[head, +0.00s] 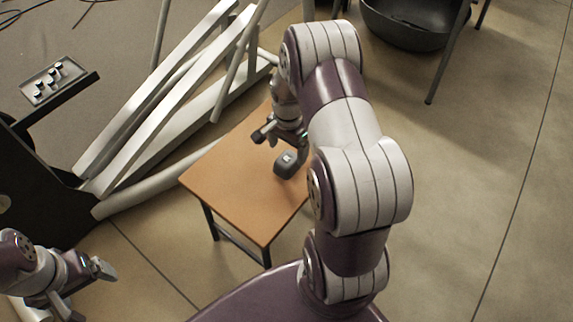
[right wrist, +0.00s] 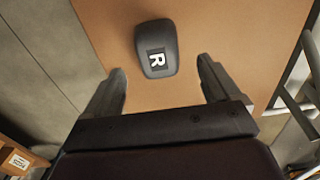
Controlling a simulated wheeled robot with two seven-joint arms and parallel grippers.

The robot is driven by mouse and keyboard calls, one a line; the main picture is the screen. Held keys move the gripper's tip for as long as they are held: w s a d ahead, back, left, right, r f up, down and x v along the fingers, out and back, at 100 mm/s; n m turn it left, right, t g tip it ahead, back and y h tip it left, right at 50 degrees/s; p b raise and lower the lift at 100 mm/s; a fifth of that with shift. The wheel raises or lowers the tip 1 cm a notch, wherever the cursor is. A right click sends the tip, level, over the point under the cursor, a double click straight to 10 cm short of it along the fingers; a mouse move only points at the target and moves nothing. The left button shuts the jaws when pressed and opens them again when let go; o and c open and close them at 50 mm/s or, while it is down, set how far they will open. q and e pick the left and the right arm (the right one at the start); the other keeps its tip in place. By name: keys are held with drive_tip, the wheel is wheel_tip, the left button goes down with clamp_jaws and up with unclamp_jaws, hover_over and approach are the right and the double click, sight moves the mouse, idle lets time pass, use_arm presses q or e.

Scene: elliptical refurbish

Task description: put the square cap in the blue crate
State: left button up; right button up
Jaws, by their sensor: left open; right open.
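A dark grey rounded block (head: 287,165) with a white R label lies on the small wooden-topped table. It also shows in the right wrist view (right wrist: 156,40), just beyond and between the fingertips. I cannot tell whether this block is the square cap; no other piece in view is clearly a square cap. My right gripper (head: 281,144) is open and empty over the table, close to the block. My left gripper (head: 92,290) is open and empty at the lower left, away from the table. I see no blue crate in either view.
The table (head: 240,195) is otherwise bare where visible. White frame beams (head: 165,100) lean behind it at the left. A black stand carries a tray (head: 54,80) with several small pieces. A dark tub (head: 410,22) stands at the back. The right floor is clear.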

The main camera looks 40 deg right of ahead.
sight(287, 159)
drive_tip(key=f, duration=0.1)
drive_tip(key=f+b, duration=0.1)
drive_tip(key=f, duration=0.1)
drive_tip(key=f+b, duration=0.1)
drive_tip(key=f, duration=0.1)
drive_tip(key=shift+s+a, duration=0.15)
drive_tip(key=shift+a, duration=0.1)
drive_tip(key=shift+r, duration=0.1)
drive_tip(key=c, duration=1.1)
